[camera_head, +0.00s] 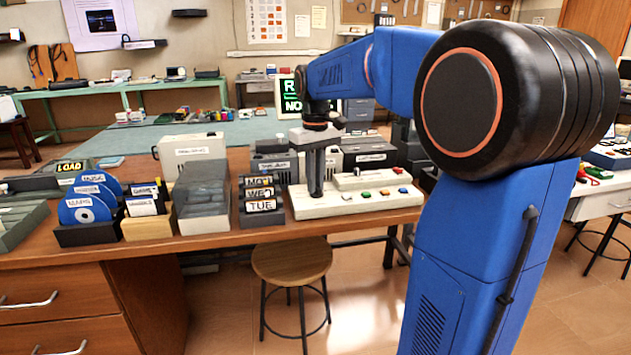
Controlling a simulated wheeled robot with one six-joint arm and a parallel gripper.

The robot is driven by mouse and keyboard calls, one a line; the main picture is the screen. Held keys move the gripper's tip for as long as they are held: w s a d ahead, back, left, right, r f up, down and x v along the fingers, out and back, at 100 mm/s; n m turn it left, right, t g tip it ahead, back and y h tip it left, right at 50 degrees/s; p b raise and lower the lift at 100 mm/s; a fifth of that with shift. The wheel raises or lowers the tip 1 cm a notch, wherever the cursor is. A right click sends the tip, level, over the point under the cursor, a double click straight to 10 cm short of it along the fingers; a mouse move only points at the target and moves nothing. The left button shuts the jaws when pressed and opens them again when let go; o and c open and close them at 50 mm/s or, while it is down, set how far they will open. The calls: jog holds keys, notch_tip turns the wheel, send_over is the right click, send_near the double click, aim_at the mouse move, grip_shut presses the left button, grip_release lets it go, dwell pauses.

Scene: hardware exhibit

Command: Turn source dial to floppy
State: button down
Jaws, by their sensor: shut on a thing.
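My gripper (316,192) points straight down at the left part of a cream control panel (338,209) on the wooden desk. Its fingers are shut on the source dial, which they hide. I cannot see the dial's pointer or its labels, so its setting cannot be told. The panel has several coloured buttons (384,193) to the right of my gripper and a raised block (365,181) with a small red part behind them. A screen (289,98) with pale green letters stands behind, partly covered by my arm.
Dark boxed devices stand close behind the panel. A round stool (291,261) is in front of the desk.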

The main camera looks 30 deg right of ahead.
jog(key=n, duration=0.4)
jog(key=shift+a, duration=0.1)
jog(key=shift+a+n, duration=0.1)
jog(key=shift+n, duration=1.7)
jog(key=c, duration=1.8)
grip_release()
jog(key=shift+r, duration=0.1)
notch_tip(320, 180, up, 17)
jog(key=shift+s, duration=0.15)
